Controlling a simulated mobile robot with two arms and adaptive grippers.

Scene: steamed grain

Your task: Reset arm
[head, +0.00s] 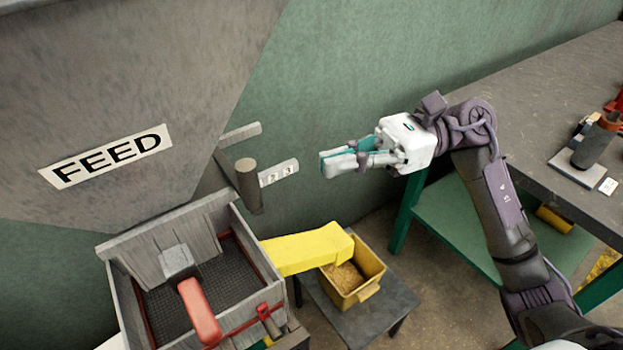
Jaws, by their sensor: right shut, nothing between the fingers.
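My right gripper (335,163) is in the middle of the head view, at the end of my right arm, which comes in from the lower right. Its fingers point left and are shut with nothing between them. It hangs in the air above a yellow bin (368,286) and appears apart from everything around it. My left gripper is not in view.
A grey hopper marked FEED (106,158) fills the upper left. Below it stands a wooden sieve box (118,279) with a red handle (200,312). A yellow chute (305,249) leads to the bin. A grey-topped workbench (560,90) stands at right.

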